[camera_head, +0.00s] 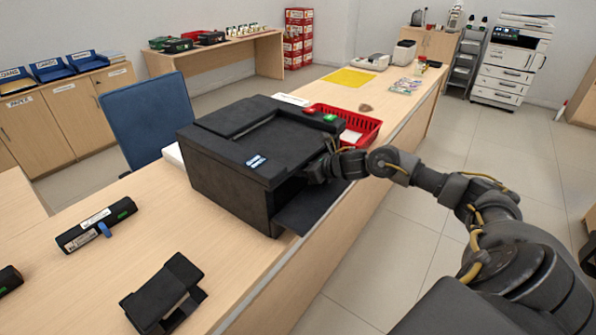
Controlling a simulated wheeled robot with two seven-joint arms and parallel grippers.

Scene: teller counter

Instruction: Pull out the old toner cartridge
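A black printer (235,160) stands on the wooden counter, and its front flap (312,207) hangs open on the side facing my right arm. My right gripper (318,170) reaches into the front opening above the flap. Its fingertips are hidden by the printer's housing, so I cannot see whether they hold anything. No cartridge shows inside the printer. A black toner cartridge (97,224) with a white label and a blue tab lies on the counter, left of the printer. My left gripper is not in view.
A black cradle-like stand (164,296) sits on the near counter. Part of another dark object (9,280) shows at the left edge. A red basket (350,128) stands behind the printer, with a yellow mat (349,77) farther back. A blue chair (146,118) is beyond the counter.

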